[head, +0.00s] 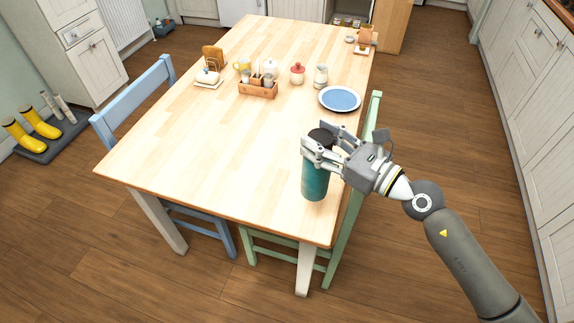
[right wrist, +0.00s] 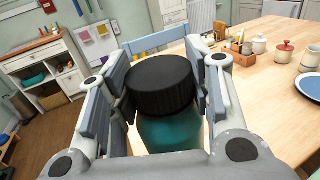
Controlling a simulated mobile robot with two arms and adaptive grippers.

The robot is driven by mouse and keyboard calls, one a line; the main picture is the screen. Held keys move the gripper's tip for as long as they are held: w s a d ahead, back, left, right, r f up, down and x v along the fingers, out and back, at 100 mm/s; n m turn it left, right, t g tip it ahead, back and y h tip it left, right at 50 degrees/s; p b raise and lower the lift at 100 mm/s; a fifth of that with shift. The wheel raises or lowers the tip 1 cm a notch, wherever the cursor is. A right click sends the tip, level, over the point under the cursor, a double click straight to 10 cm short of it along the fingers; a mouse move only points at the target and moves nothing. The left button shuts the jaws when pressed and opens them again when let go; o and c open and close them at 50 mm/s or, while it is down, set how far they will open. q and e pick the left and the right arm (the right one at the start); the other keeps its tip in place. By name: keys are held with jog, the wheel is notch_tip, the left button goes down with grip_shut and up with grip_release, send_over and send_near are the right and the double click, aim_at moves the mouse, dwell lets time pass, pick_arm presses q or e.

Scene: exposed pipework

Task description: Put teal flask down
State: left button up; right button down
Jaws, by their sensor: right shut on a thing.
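The teal flask (head: 315,181) has a black lid and is upright in the head view, at the near right corner of the wooden table (head: 195,150). My right gripper (head: 322,146) is shut around its upper part. The right wrist view shows the black lid (right wrist: 160,84) and teal body (right wrist: 168,133) between the two fingers. The flask's bottom overlaps the tabletop near its edge; I cannot tell whether it touches the wood. My left gripper is not in view.
A blue plate (head: 340,99) lies behind the flask. A green chair (head: 351,213) is at the right edge. The table's middle and near left are clear.

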jog(key=a+f+b, duration=0.3)
jog(key=a+f, duration=0.4)
jog(key=f, duration=0.2)
jog(key=shift+w+f, duration=0.35)
jog(key=shift+w, duration=0.1)
jog(key=shift+f, duration=0.1)
jog(key=c, duration=0.7)
grip_release()
jog(key=shift+f, duration=0.1)
jog(key=b+v, duration=0.4)
jog(key=v, duration=0.8)
jog(key=shift+d, duration=0.1)
